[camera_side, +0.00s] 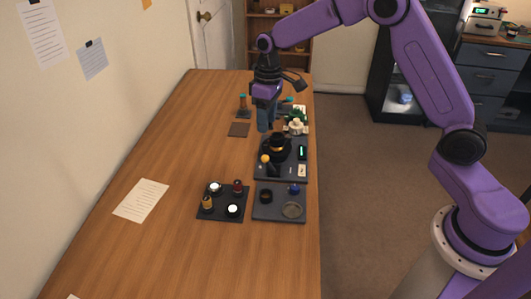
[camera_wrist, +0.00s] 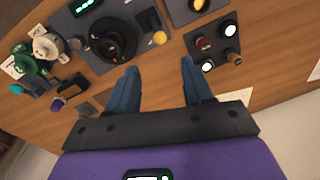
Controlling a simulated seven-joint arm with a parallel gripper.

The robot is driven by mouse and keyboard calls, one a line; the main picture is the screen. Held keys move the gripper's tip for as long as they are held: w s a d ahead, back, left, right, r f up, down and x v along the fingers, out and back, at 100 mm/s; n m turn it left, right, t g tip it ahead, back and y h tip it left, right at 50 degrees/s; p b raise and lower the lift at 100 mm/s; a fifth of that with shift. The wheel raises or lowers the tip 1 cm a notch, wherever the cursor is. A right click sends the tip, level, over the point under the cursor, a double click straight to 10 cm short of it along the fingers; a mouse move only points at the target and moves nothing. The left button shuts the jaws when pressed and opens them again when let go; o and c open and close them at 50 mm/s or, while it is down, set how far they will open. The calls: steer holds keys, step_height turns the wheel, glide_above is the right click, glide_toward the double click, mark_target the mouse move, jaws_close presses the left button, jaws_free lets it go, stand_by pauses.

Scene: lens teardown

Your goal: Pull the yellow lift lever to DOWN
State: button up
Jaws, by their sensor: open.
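The yellow lift lever shows as a yellow ball knob (camera_side: 265,158) at the left edge of a dark machine panel in the side view. In the wrist view the yellow knob (camera_wrist: 160,38) lies just beyond and between my fingertips. Its UP and DOWN marks are too small to read. My gripper (camera_wrist: 158,66) is open and empty, fingers apart, pointing down. In the side view my gripper (camera_side: 265,127) hangs above the far end of the panel, apart from the knob.
A dark tray (camera_side: 222,216) with several small round parts lies nearer the camera on the left. Another tray (camera_side: 262,215) sits beside it. Green and white parts (camera_side: 297,122) stand behind the panel. A brown pad (camera_side: 239,129) lies left of my gripper. The left tabletop is mostly clear.

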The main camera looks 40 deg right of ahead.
mark_target(269, 163)
steer(key=f, duration=0.8)
steer(key=a+f, duration=0.1)
steer(key=f, duration=0.2)
steer(key=shift+s+f, duration=0.25)
steer(key=shift+f, duration=0.15)
jaws_close()
